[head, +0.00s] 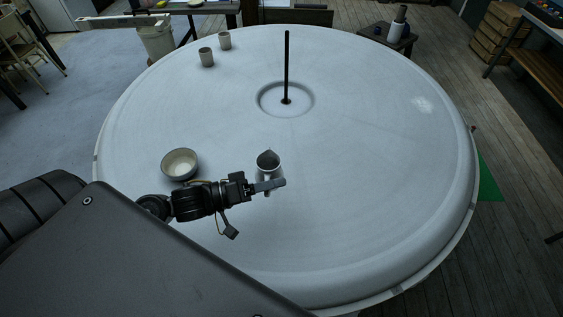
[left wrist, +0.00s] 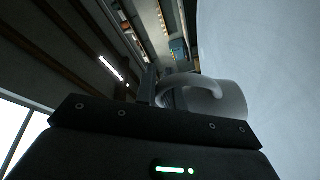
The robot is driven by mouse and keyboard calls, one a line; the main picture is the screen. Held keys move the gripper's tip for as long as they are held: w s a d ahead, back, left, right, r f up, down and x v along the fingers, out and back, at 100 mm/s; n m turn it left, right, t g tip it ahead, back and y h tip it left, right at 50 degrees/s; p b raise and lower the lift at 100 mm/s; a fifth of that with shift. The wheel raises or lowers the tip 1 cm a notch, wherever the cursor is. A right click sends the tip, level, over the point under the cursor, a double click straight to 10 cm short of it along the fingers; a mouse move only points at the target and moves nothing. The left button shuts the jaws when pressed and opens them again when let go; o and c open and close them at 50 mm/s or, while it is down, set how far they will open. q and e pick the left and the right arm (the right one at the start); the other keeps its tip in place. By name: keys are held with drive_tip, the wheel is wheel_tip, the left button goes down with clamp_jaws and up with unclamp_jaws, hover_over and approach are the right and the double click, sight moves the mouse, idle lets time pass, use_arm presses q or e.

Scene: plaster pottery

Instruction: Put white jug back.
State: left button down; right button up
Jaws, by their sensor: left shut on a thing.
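My right gripper is not in view.
A bowl (head: 180,164) stands left of the jug, close to my left wrist. Two cups (head: 206,57) (head: 225,40) stand at the far left of the table. A thin black rod (head: 287,68) rises from the table's centre. The right side of the table is clear.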

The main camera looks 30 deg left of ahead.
sight(274, 164)
use_arm(q)
drive_tip(key=shift+s+r, duration=0.15)
drive_tip(key=w+f, duration=0.1)
drive_tip(key=w, duration=0.2)
drive_tip(key=w+a+f, duration=0.1)
drive_tip(key=w, duration=0.2)
drive_tip(key=w+a+f, duration=0.1)
drive_tip(key=w+f, duration=0.1)
drive_tip(key=w, duration=0.1)
drive_tip(key=shift+w+a, duration=0.1)
drive_tip(key=shift+a, duration=0.15)
drive_tip(key=w+a+f+b, duration=0.1)
drive_tip(key=w+f+b, duration=0.3)
drive_tip(key=f, duration=0.1)
drive_tip(key=shift+f, duration=0.25)
drive_tip(key=f+b, duration=0.3)
drive_tip(key=b, duration=0.2)
drive_tip(key=shift+w+a+f, duration=0.1)
drive_tip(key=shift+w+f, duration=0.1)
drive_tip(key=shift+f, duration=0.2)
drive_tip(key=shift+r, duration=0.15)
